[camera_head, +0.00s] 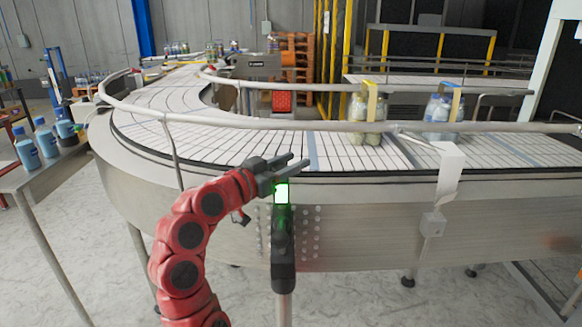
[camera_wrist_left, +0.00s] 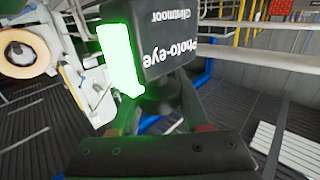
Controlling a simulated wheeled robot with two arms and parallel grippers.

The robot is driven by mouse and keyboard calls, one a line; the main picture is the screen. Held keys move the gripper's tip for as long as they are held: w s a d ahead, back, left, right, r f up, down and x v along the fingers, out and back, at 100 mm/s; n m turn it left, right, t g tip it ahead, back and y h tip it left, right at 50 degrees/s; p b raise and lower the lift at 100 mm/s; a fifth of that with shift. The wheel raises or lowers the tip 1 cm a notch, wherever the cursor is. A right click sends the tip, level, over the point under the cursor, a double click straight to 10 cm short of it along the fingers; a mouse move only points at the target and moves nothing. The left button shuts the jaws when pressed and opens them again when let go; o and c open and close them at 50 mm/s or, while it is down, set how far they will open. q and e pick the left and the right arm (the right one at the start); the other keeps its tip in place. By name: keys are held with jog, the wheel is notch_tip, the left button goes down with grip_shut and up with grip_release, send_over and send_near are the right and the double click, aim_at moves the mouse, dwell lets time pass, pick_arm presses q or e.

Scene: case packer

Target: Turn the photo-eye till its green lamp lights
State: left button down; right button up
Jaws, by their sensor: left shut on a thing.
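The photo-eye (camera_wrist_left: 190,45) is a dark box with its name upside down in the left wrist view. Its lamp (camera_wrist_left: 120,62) glows bright green there, and the green lamp (camera_head: 281,193) also shows lit in the head view, above a dark post mount beside the conveyor. My left gripper (camera_head: 291,170) is at the top of this post, with its fingers pointing right. In the left wrist view the fingers (camera_wrist_left: 158,115) are shut on the photo-eye's lower part; the exact contact is partly hidden by the gripper body. My right gripper is not in view.
The curved conveyor (camera_head: 240,150) with its metal guard rail (camera_head: 240,122) lies just behind the post. Bottle packs (camera_head: 366,118) stand on it to the right. A side table at left holds blue bottles (camera_head: 27,152). The floor at front left is clear.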

pick_arm(q)
jog(key=shift+c, duration=2)
grip_release()
jog(key=shift+s+a+f, duration=0.1)
jog(key=shift+s+a, duration=0.25)
jog(key=shift+a, duration=0.1)
jog(key=b+v, duration=0.2)
jog(key=v, duration=1.4)
jog(key=shift+b, duration=0.4)
jog(key=shift+s+a, duration=0.1)
jog(key=shift+s, duration=0.05)
